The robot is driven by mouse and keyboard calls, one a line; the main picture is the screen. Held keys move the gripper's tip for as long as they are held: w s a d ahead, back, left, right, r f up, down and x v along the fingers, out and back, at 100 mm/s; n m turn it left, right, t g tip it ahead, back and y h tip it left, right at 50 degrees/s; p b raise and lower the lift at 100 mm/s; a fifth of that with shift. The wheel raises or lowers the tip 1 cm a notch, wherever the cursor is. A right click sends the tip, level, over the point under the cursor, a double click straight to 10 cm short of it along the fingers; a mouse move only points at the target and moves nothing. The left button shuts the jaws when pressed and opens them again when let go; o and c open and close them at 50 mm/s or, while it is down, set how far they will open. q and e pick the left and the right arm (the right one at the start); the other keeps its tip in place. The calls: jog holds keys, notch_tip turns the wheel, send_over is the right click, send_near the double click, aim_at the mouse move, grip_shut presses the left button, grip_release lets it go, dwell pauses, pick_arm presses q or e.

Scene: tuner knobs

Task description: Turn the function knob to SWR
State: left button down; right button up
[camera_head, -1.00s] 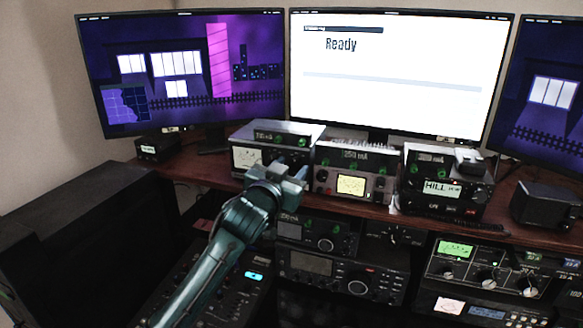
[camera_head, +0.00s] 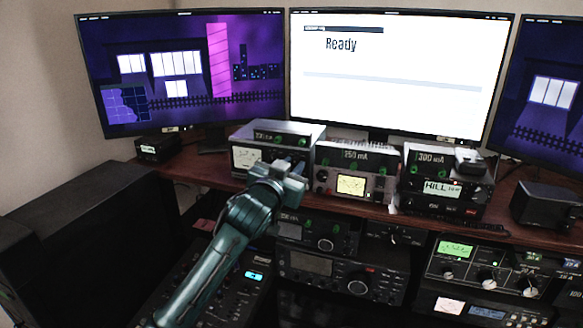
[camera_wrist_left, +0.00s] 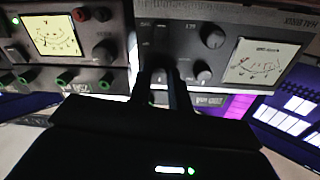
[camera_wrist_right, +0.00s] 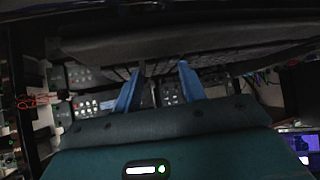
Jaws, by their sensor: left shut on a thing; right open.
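The tuner is the grey box (camera_head: 283,131) on the left of the desk shelf, with a pale needle meter (camera_head: 247,157) on its front. In the left wrist view its front panel (camera_wrist_left: 190,30) appears upside down, with the meter (camera_wrist_left: 252,62) and two dark knobs, one (camera_wrist_left: 212,36) near the top and one (camera_wrist_left: 203,72) lower. My left gripper (camera_head: 290,167) is at the tuner's front. It is shut on a knob at the panel (camera_wrist_left: 165,76), mostly hidden between the fingers. The knob's setting cannot be read. My right gripper (camera_wrist_right: 160,88) is open and empty.
A second meter box (camera_head: 352,184) stands close to the right of the tuner, and a dark radio (camera_head: 440,190) beyond it. Monitors (camera_head: 180,70) stand behind. More radio gear (camera_head: 340,265) fills the space below the shelf.

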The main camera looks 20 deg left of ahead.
pick_arm(q)
jog(key=shift+m, duration=0.3)
jog(key=m, duration=0.3)
jog(key=shift+m, duration=2.1)
jog(key=c, duration=1.3)
grip_release()
